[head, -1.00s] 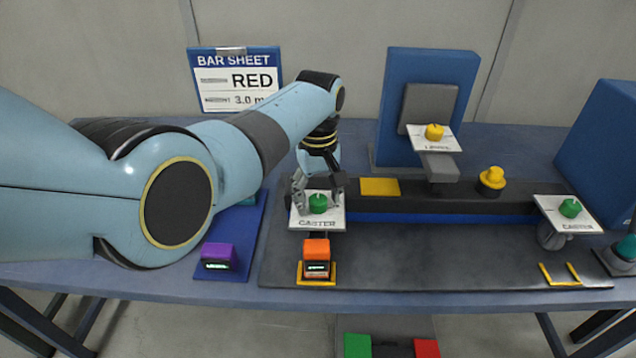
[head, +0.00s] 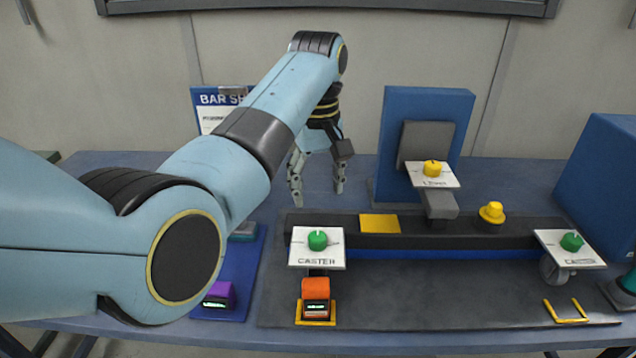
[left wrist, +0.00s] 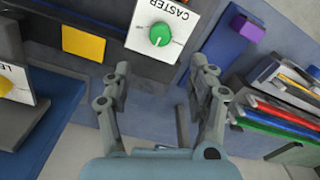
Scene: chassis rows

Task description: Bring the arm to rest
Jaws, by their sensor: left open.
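My left gripper (head: 317,190) is open and empty. It hangs above the back of the table, behind the left caster plate (head: 317,260). That white plate carries a green knob (head: 317,239) and stands clear of the fingers. In the left wrist view the open fingers (left wrist: 162,95) frame bare space, with the green knob (left wrist: 160,34) beyond them. My left arm (head: 265,140) reaches in from the left and hides part of the bar sheet sign (head: 212,112). My right gripper is not in view.
An orange device (head: 316,291) sits in front. A purple device (head: 219,294) lies on a blue mat (head: 245,280). Blue blocks (head: 428,105) stand behind.

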